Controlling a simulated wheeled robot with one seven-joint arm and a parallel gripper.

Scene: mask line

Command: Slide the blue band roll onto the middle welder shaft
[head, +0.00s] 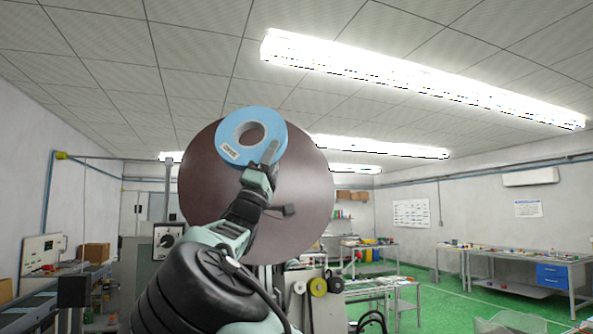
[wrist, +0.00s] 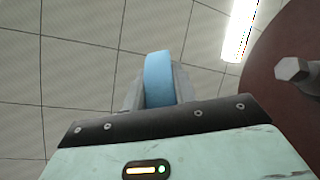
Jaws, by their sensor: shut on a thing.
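The blue band roll (head: 229,130) is a flat ring with a wide central hole and a small white label. In the head view its face shows in front of a large brown disc (head: 305,200). My gripper (head: 267,158) is shut on the roll's lower right rim. In the wrist view the roll (wrist: 159,75) stands edge-on between my two fingers. A grey hexagonal shaft end (wrist: 293,70) sticks out from the brown disc (wrist: 268,95) at the right of the wrist view, apart from the roll. I cannot tell whether it is the middle welder shaft.
White, yellow and black rolls (head: 318,287) sit on a panel below the disc. A grey dial box (head: 168,240) stands left of the disc. Worktables (head: 525,258) stand at the right. The green floor (head: 440,305) is partly clear. Ceiling lights (head: 420,80) hang above.

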